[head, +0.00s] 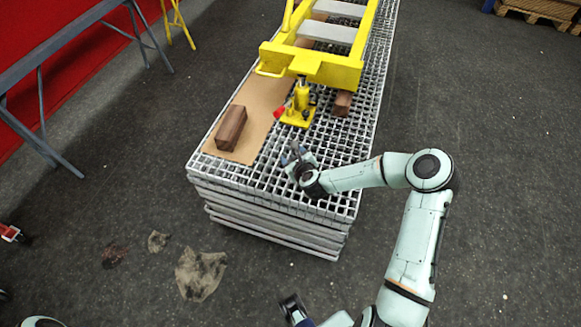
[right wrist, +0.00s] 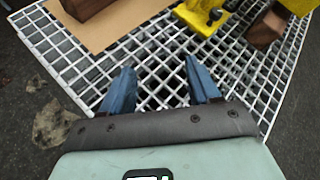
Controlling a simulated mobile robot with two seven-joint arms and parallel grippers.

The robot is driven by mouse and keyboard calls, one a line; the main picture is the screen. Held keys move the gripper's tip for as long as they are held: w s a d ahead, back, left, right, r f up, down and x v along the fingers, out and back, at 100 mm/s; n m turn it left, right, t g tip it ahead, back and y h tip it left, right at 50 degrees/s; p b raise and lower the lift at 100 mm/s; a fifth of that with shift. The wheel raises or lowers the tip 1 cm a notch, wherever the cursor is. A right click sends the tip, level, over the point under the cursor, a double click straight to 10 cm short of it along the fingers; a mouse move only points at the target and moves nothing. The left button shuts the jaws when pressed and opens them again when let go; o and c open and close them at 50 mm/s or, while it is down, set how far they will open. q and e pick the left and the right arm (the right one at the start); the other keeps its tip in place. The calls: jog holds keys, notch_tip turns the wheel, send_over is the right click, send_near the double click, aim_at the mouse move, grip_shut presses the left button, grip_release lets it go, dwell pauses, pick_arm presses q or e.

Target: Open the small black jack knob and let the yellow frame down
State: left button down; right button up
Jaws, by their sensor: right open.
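The yellow jack (head: 300,106) stands upright on the white grating under the end of the yellow frame (head: 312,66). Its base also shows at the top of the right wrist view (right wrist: 200,18), with a small black knob (right wrist: 215,15) beside its body. The frame is raised above the grating; one corner shows in the right wrist view (right wrist: 300,5). My right gripper (head: 291,152) is in front of the jack, above the grating and apart from it. Its two blue fingers (right wrist: 160,90) are spread with nothing between them.
The grating stack (head: 230,178) carries a cardboard sheet (head: 262,100) with a brown wooden block (head: 231,128). Another brown block (head: 343,103) stands right of the jack. A red part (head: 279,112) shows at the jack's left. Floor right of the stack is clear.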

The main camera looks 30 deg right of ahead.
pick_arm(q)
jog(key=shift+s+a+r, duration=0.25)
jog(key=shift+s+r, duration=0.05)
jog(key=shift+s, duration=0.05)
pick_arm(e)
jog(key=shift+s+a+f+n+y, duration=0.2)
jog(key=shift+s+a+f+n, duration=0.15)
jog(key=shift+a, duration=0.25)
jog(key=shift+s+a+f+n+y, duration=0.2)
jog(key=shift+s+a+n, duration=0.25)
jog(key=shift+a, duration=0.15)
jog(key=shift+a, duration=0.1)
